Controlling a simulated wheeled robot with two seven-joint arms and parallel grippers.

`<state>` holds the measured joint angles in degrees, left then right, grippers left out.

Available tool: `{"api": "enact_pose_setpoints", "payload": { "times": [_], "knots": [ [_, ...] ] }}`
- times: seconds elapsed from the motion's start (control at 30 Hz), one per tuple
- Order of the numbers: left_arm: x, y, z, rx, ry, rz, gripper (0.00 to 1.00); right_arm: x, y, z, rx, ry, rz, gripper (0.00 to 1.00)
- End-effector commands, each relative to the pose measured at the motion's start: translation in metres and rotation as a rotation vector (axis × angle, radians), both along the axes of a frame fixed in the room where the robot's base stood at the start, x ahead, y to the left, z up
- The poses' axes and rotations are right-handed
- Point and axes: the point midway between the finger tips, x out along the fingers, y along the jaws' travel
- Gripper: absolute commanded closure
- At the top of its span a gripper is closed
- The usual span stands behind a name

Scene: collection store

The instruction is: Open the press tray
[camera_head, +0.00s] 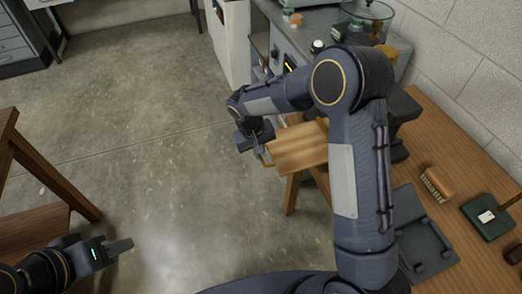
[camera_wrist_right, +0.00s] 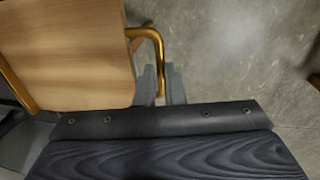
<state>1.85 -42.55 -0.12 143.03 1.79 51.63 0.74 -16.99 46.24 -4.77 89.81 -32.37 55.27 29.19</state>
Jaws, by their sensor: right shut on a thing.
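The press tray (camera_head: 302,148) is a light wooden board standing out past the left edge of the wooden bench. A bent brass handle (camera_head: 264,160) is on its left end. In the right wrist view the tray (camera_wrist_right: 65,50) fills the upper left, and the handle (camera_wrist_right: 146,33) runs down between the grey fingers. My right gripper (camera_head: 259,148) is shut on this handle. My right arm hides part of the tray's right side. My left gripper (camera_head: 121,246) is low at the left, over the floor, away from the tray. Its fingers look edge-on.
The wooden bench (camera_head: 440,122) holds a brush (camera_head: 437,184), a dark green block (camera_head: 487,217) and a grey tray (camera_head: 421,236). A grey counter (camera_head: 317,20) with jars stands behind. A wooden frame (camera_head: 48,178) is at the left. The floor between is clear.

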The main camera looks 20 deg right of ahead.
Motion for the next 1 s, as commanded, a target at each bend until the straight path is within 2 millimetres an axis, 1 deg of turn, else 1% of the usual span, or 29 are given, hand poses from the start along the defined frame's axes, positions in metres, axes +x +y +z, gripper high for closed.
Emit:
{"api": "enact_pose_setpoints", "payload": {
  "times": [0.03,0.07,0.2,0.47,0.57,0.67,0.8,0.9,1.0],
  "knots": [
    [0.000,0.000,0.000,0.000,0.000,0.000,0.64,0.000,0.000,0.001,0.000,-0.001,0.000,1.00],
    [0.000,0.000,0.000,0.000,0.000,0.000,0.64,0.000,0.000,0.001,0.000,-0.001,0.000,0.87],
    [0.000,0.000,0.000,0.000,0.000,0.000,0.64,0.000,0.000,0.001,0.000,-0.001,0.000,0.69],
    [0.000,0.000,0.000,0.000,0.000,0.000,0.64,0.000,0.000,0.001,0.000,-0.001,0.000,0.69],
    [0.000,0.000,0.000,0.000,0.000,0.000,0.64,0.001,0.001,0.006,0.000,-0.003,0.001,0.69],
    [0.000,0.000,-0.001,0.000,0.000,0.000,0.64,0.001,0.003,0.020,0.001,-0.004,0.001,0.69],
    [0.000,0.000,-0.002,0.000,0.000,0.000,0.64,0.001,0.008,0.045,0.002,-0.006,0.001,0.69],
    [0.000,0.000,-0.002,0.000,0.000,0.000,0.64,0.000,0.011,0.060,0.001,-0.004,0.001,0.69],
    [0.000,0.000,-0.003,0.000,0.000,0.000,0.64,0.000,0.013,0.071,0.001,-0.003,0.001,0.69]
  ]
}}
